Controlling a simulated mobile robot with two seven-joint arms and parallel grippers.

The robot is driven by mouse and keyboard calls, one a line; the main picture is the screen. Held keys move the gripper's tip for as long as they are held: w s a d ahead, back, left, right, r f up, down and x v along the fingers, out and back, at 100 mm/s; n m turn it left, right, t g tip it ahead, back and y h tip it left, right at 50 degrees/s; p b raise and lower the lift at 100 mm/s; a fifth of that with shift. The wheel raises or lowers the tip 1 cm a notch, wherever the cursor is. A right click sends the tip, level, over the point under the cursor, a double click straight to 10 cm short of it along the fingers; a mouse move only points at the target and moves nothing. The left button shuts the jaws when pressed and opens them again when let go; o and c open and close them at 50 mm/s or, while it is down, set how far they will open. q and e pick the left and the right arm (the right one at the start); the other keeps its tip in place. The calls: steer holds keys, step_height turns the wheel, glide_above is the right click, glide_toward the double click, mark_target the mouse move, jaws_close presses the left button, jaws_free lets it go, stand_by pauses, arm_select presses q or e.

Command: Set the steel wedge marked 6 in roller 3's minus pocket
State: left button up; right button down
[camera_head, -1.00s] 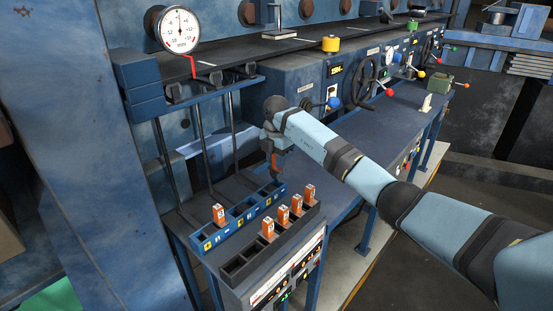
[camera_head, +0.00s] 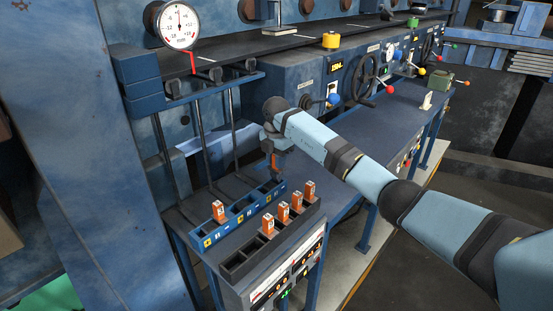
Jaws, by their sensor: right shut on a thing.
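The blue pocket rack (camera_head: 214,238) lies on the near end of the bench, with yellow-and-white marks on its front. One orange wedge block (camera_head: 218,209) stands in its nearer half. Several more orange wedges (camera_head: 297,199) stand in the black tray (camera_head: 234,268) in front; their numbers are too small to read. My right gripper (camera_head: 275,175) points down at the far right end of the blue rack. It is shut on an orange piece (camera_head: 274,160), mostly hidden by the fingers. I cannot tell whether the piece has entered a pocket. My left gripper is out of view.
A dial gauge (camera_head: 178,25) hangs on the blue frame at upper left. Vertical rods stand behind the rack. A handwheel (camera_head: 364,76) and coloured knobs line the back. The bench top (camera_head: 345,150) right of the rack is clear.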

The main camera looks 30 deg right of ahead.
steer(key=shift+f+b, duration=0.95)
steer(key=shift+f, duration=1.15)
steer(key=c, duration=0.9)
jaws_free()
steer(key=shift+r, duration=0.35)
step_height(320, 180, up, 13)
steer(key=shift+r+b, duration=0.1)
steer(key=shift+b, duration=1.1)
